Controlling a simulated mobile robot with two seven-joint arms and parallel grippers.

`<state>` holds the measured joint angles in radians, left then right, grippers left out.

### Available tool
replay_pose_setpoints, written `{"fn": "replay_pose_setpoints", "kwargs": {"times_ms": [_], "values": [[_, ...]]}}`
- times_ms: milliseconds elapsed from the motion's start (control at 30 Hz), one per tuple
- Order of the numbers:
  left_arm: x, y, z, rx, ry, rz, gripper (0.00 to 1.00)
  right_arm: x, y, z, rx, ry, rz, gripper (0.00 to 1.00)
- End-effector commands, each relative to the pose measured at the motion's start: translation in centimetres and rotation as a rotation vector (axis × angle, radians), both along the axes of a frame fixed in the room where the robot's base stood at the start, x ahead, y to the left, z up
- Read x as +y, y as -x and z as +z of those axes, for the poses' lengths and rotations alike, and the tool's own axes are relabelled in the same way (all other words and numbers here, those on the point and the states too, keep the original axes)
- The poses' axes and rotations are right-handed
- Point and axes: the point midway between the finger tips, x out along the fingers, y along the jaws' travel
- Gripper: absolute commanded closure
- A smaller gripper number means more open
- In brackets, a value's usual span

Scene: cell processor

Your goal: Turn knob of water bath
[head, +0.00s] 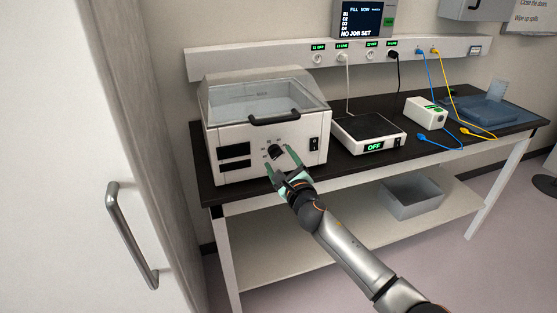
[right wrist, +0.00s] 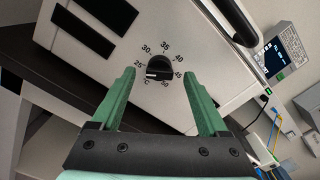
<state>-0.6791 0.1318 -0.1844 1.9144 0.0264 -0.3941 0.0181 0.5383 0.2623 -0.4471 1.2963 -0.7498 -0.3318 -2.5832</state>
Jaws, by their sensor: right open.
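The water bath (head: 225,135) is a white box with a clear lid and a black handle, standing at the left end of the dark bench. Its black knob (head: 275,152) is on the front panel. In the right wrist view the knob (right wrist: 158,68) sits inside a printed scale from 25 to 50 °C, with its white mark toward the 25 side. My right gripper (head: 281,161) is open in front of the panel, its green fingers (right wrist: 160,95) on either side of the knob and apart from it. My left gripper is not in view.
A hotplate-like device (head: 367,131) reading OFF stands right of the bath. A small white box (head: 426,113) and a blue tray (head: 483,112) are further right. A grey bin (head: 411,199) is on the lower shelf. A white cabinet door with a handle (head: 131,235) fills the left.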

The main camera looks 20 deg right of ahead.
Motion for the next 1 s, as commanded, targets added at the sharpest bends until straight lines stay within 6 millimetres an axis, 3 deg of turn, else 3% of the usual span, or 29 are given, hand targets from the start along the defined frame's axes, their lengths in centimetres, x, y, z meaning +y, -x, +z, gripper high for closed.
{"fn": "replay_pose_setpoints", "kwargs": {"times_ms": [200, 567, 1000], "values": [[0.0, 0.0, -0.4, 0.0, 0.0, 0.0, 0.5, 0.1, -1.5, -0.1, 0.001, -0.001, 0.001, 0.22], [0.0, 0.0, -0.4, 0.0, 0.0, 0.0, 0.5, 0.1, -1.7, 0.0, 0.001, 0.0, 0.001, 0.24], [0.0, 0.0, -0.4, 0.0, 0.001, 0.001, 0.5, 0.1, -1.7, 0.0, 0.001, 0.0, 0.001, 0.73]]}}
